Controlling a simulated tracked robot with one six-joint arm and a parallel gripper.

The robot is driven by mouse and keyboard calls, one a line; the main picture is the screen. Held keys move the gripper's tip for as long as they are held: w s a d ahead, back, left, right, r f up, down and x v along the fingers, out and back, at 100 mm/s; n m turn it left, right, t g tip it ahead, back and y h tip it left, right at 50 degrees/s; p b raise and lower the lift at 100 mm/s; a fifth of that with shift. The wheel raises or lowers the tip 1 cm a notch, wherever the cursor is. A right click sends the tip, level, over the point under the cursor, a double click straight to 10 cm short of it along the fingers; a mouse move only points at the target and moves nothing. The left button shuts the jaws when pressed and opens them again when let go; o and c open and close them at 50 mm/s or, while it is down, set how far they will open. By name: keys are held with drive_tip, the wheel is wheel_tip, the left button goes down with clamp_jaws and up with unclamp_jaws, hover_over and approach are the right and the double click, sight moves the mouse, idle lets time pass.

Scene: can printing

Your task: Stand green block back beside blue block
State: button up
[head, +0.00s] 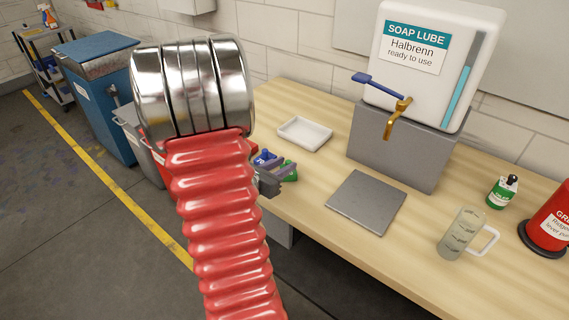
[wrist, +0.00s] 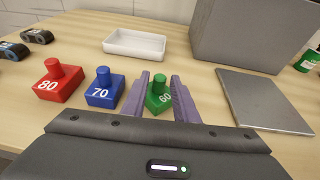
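The green block (wrist: 158,97), marked 60 and with a round knob on top, sits between the two purple fingers of my gripper (wrist: 160,88) in the wrist view. Its label looks slanted, and the fingers hide part of its sides. I cannot tell whether they press on it or whether it touches the table. The blue block (wrist: 104,92), marked 70, stands upright with its knob up, left of my gripper and apart from the green one. In the head view, my gripper (head: 282,172) partly covers the green block (head: 290,165), near the blue block (head: 263,157).
A red block (wrist: 58,85) marked 80 stands left of the blue one. A white tray (wrist: 134,44) lies behind. A grey plate (wrist: 262,100) and the grey dispenser stand (head: 398,150) are to the right. A jug (head: 462,235) stands farther right.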

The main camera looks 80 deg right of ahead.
drive_tip(key=shift+o, duration=0.9)
drive_tip(key=shift+w+a+r, duration=0.1)
drive_tip(key=shift+r, duration=0.05)
drive_tip(key=v, duration=1.1)
drive_tip(key=shift+w+a, duration=0.15)
drive_tip(key=shift+a, duration=0.15)
drive_tip(key=shift+w+r, duration=0.1)
